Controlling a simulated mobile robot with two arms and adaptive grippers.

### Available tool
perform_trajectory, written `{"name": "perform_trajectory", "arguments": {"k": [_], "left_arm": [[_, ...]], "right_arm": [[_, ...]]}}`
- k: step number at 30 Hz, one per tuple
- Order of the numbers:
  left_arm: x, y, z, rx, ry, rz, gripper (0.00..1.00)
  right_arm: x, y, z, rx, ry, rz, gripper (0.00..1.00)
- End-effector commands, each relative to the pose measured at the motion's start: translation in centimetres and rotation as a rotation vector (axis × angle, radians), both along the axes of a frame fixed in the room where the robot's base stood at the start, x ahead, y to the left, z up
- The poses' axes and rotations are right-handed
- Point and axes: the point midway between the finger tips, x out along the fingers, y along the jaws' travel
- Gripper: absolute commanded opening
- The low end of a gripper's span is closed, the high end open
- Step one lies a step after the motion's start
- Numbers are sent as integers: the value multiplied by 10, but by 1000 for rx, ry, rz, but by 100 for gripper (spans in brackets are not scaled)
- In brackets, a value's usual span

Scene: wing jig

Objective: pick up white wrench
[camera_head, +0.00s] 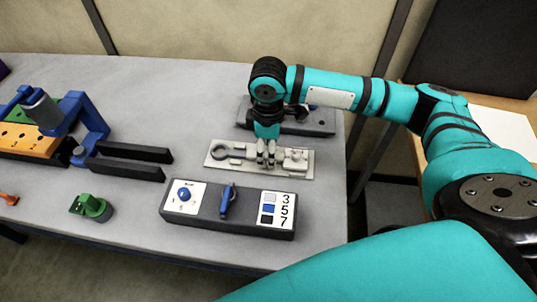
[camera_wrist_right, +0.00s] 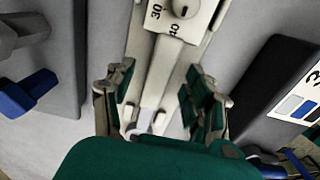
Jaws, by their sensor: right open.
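The white wrench (camera_head: 295,158) lies flat in a pale holder plate (camera_head: 304,170) on the grey table, with a round end at the left. My right gripper (camera_head: 266,160) points down over the middle of it and hides part of it. The fingers are open, one on each side, and I see a gap on both sides. My left gripper is not in view.
A dark box with a blue switch (camera_head: 228,202) and numbers stands in front of the plate. Another dark block (camera_head: 318,122) is behind it. A blue fixture with black bars (camera_head: 130,153) and a green part (camera_head: 91,207) are left. Bare table lies between.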

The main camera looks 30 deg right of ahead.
Motion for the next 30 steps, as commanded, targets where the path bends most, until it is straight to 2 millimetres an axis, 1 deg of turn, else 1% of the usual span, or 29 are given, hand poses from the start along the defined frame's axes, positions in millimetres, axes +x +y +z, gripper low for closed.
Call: {"name": "perform_trajectory", "arguments": {"k": [1, 3, 11, 23, 24, 30], "left_arm": [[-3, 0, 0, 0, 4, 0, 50], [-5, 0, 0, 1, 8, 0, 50], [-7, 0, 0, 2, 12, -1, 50], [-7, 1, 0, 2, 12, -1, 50], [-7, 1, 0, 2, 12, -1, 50], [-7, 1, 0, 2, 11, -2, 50]], "right_arm": [[-1, 0, -6, 0, 2, -1, 54], [-1, -1, -12, -2, 1, 0, 54], [0, -1, -14, -1, -1, 0, 54], [0, -1, -13, -1, -1, 0, 2], [0, -1, -13, -1, -1, 0, 0], [0, -1, -13, -1, -1, 0, 0]]}}
